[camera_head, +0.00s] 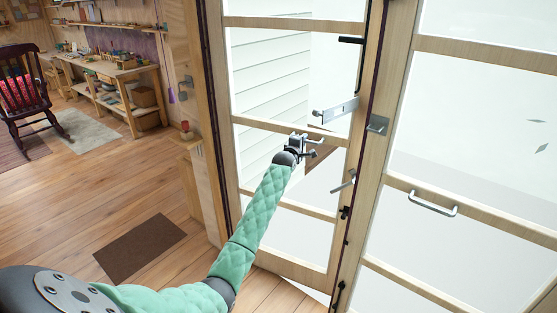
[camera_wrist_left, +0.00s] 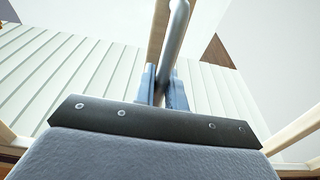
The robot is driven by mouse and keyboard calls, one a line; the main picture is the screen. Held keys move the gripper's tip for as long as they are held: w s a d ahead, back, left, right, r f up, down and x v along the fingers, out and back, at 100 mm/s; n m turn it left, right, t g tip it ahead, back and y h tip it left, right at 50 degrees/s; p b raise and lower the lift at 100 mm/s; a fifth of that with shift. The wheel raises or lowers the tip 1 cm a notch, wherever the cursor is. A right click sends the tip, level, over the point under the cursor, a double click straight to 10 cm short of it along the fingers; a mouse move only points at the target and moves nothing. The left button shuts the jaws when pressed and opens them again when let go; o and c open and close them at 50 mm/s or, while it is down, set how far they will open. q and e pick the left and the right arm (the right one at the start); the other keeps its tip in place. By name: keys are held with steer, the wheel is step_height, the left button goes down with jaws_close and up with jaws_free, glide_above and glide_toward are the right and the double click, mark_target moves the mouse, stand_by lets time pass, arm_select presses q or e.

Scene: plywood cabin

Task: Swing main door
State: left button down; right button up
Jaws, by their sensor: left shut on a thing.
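A wood-framed glass door leaf (camera_head: 288,204) stands in the middle of the head view, with white siding visible through its panes. A second glazed leaf (camera_head: 480,214) is to its right and carries a grey bar handle (camera_head: 432,203). My left gripper (camera_head: 309,145) is at the middle leaf, at mid height. In the left wrist view its fingers (camera_wrist_left: 164,88) are shut on a grey metal handle bar (camera_wrist_left: 177,35), which runs upward from between them. The gripper hides most of the handle in the head view. My right gripper is out of view.
A metal latch plate (camera_head: 336,110) and dark bolts (camera_head: 345,212) sit along the middle leaf's right edge. A brown mat (camera_head: 140,248) lies on the plank floor at left. A workbench (camera_head: 122,82) and rocking chair (camera_head: 26,95) stand farther back. Floor between is clear.

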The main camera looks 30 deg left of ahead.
arm_select(q)
steer(key=shift+n+y, duration=0.5)
steer(key=shift+y, duration=0.2)
steer(key=shift+d+b+x, duration=0.2)
steer(key=shift+x, duration=0.85)
steer(key=shift+d+b+x, duration=0.15)
steer(key=shift+d+x, duration=0.1)
steer(key=shift+x, duration=0.75)
steer(key=c, duration=1.4)
jaws_free()
steer(key=shift+w, duration=0.25)
steer(key=shift+o, duration=0.2)
steer(key=shift+d, duration=0.1)
steer(key=p+v, duration=0.4)
steer(key=v, duration=0.3)
steer(key=shift+d+r, duration=0.1)
